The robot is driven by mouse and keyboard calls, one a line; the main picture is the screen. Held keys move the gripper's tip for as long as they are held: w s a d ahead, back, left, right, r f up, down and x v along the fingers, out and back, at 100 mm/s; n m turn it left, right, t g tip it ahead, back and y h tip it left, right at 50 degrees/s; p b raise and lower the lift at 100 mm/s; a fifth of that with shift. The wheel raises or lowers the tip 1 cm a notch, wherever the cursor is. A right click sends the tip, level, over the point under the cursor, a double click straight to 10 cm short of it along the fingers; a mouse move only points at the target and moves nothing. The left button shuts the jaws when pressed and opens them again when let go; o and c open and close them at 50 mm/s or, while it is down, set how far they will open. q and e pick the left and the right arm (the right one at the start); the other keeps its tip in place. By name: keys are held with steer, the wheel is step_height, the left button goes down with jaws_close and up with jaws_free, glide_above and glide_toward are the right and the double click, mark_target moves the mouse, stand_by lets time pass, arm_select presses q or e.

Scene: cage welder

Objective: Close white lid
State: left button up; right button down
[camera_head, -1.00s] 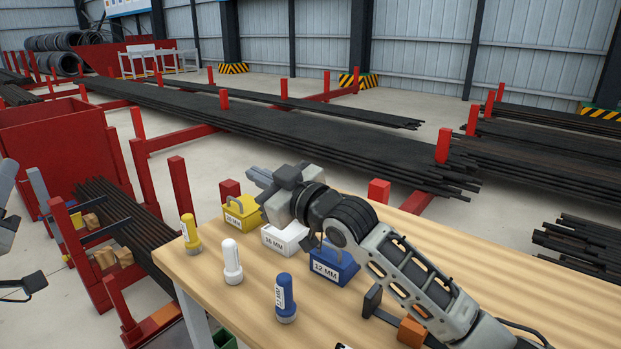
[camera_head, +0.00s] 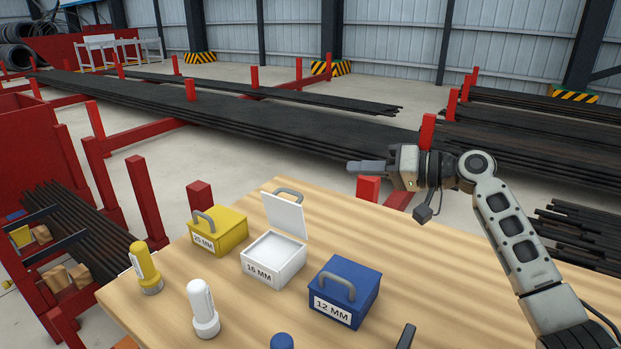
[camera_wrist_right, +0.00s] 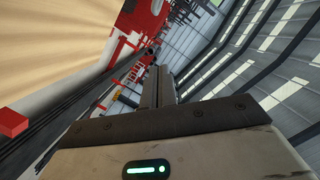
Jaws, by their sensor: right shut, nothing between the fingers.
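The white box (camera_head: 270,268) labelled 16 MM stands on the wooden table between a yellow box and a blue box. Its white lid (camera_head: 284,215) is raised nearly upright at the box's back edge, with a grey handle (camera_head: 288,192) behind its top. The box's inside is exposed and looks empty. My right gripper (camera_head: 352,167) is shut and empty, held above the table's back edge, to the right of the lid and apart from it. In the right wrist view its closed fingers (camera_wrist_right: 158,85) point away from the table. My left gripper is out of view.
The yellow box (camera_head: 222,232) and the blue box (camera_head: 345,290) are closed. Yellow (camera_head: 145,268) and white (camera_head: 203,308) torches stand in front, with a blue torch top (camera_head: 282,341) at the bottom edge. A red post (camera_head: 368,189) rises behind the table. The table's right side is mostly clear.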

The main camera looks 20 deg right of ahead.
mark_target(290, 210)
arm_select(q)
steer(key=p, duration=0.1)
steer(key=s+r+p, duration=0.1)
steer(key=p, duration=0.1)
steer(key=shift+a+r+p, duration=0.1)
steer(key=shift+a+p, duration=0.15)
steer(key=shift+p, duration=0.05)
arm_select(e)
steer(key=w+a+f, duration=0.4)
steer(key=a, duration=0.5)
steer(key=shift+w+a, duration=0.2)
steer(key=shift+w, duration=0.15)
steer(key=shift+f, duration=0.1)
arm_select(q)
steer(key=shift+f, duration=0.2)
arm_select(e)
steer(key=shift+a, duration=0.1)
